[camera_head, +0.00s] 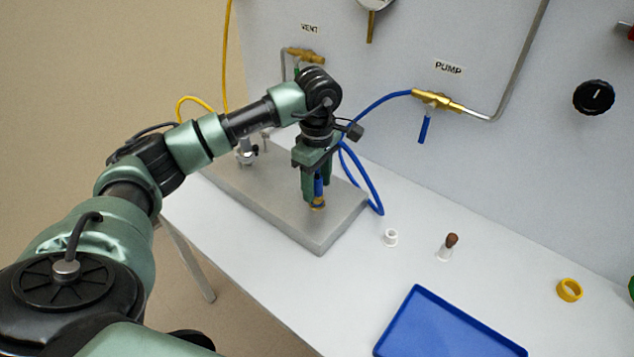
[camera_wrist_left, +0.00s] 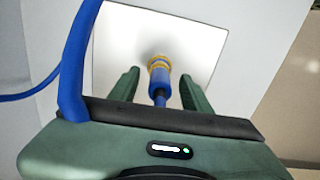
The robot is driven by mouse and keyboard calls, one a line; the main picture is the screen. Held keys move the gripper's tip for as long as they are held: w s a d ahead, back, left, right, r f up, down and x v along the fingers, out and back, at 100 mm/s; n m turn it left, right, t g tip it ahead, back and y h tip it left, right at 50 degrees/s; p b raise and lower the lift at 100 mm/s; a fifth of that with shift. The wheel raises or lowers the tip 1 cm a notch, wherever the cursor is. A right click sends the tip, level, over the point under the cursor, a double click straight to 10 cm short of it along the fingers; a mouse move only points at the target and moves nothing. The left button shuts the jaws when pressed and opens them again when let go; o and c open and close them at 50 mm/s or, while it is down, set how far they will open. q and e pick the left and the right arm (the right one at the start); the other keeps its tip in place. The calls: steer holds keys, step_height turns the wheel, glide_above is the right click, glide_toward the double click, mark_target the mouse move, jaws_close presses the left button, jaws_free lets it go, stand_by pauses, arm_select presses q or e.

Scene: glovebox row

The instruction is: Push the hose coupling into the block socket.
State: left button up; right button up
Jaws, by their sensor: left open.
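The hose coupling (camera_wrist_left: 158,80), a blue sleeve with a brass-yellow ring, stands at the grey block (camera_head: 335,227). It also shows low between my fingers in the head view (camera_head: 318,190). My left gripper (camera_head: 317,196) points down over the block. In the left wrist view its green fingers (camera_wrist_left: 160,88) are open, one on each side of the coupling with gaps visible. The brass part meets the block top; the socket itself is covered, and I cannot tell how deep the coupling sits. A blue hose (camera_head: 372,190) loops behind the gripper. My right gripper is out of view.
The wall behind has a brass PUMP valve (camera_head: 437,100), a VENT fitting (camera_head: 305,55) and a black knob (camera_head: 593,97). On the white table are a blue tray (camera_head: 424,300), a white ring (camera_head: 391,238), a brown-topped vial (camera_head: 447,246) and a yellow ring (camera_head: 569,290).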

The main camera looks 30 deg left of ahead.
arm_select(q)
step_height(320, 180, up, 8)
steer(key=shift+f+b, duration=0.15)
steer(key=shift+b, duration=0.65)
